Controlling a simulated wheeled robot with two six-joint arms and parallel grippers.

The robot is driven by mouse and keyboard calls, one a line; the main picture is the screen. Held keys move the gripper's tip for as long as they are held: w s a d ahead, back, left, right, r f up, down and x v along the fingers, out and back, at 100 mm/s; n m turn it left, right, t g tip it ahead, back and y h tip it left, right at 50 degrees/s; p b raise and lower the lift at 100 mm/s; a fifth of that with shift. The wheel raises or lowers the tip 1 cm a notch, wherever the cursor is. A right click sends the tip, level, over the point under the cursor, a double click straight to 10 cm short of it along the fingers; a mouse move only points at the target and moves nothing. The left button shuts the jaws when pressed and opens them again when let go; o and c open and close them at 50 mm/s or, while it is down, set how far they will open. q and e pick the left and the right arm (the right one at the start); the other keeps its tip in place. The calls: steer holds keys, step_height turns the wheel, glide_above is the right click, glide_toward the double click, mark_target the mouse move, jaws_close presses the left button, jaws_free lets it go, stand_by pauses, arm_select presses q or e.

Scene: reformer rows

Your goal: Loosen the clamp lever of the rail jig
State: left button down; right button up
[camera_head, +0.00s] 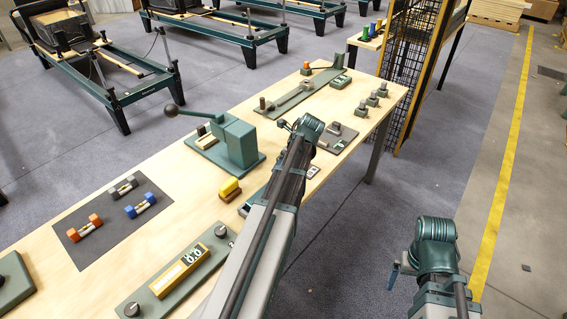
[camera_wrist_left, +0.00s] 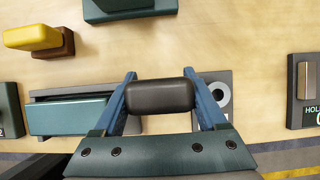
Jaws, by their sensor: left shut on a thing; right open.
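In the left wrist view, my left gripper (camera_wrist_left: 159,88) has its two blue fingers closed on the sides of a black rounded handle (camera_wrist_left: 160,97), which I take to be the clamp lever's. The handle lies over a dark plate, beside a teal block (camera_wrist_left: 68,117) that seems part of the rail jig. A grey ring (camera_wrist_left: 219,93) shows just right of the fingers. In the head view, my left arm hides the grip and most of this jig; a teal corner (camera_head: 249,204) shows beside the arm. My right gripper (camera_head: 394,274) is open, off the table at the right.
A yellow block (camera_head: 229,187) and a large green clamp with a black-ball lever (camera_head: 240,143) stand close by. A grey mat (camera_head: 110,215) holds several dumbbell-like pieces. A long green jig (camera_head: 180,275) lies in front. A wire-mesh rack (camera_head: 410,70) stands beyond the table's right end.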

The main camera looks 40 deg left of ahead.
arm_select(q)
jaws_free()
steer(key=shift+a+f, duration=0.1)
steer(key=shift+a, duration=0.05)
steer(key=p+v, duration=1.2)
steer(key=v, duration=0.2)
steer(key=shift+f, duration=0.1)
steer(key=b+x, duration=1.1)
steer(key=x, duration=0.2)
steer(key=shift+f+b, duration=0.15)
steer(key=shift+b, duration=0.2)
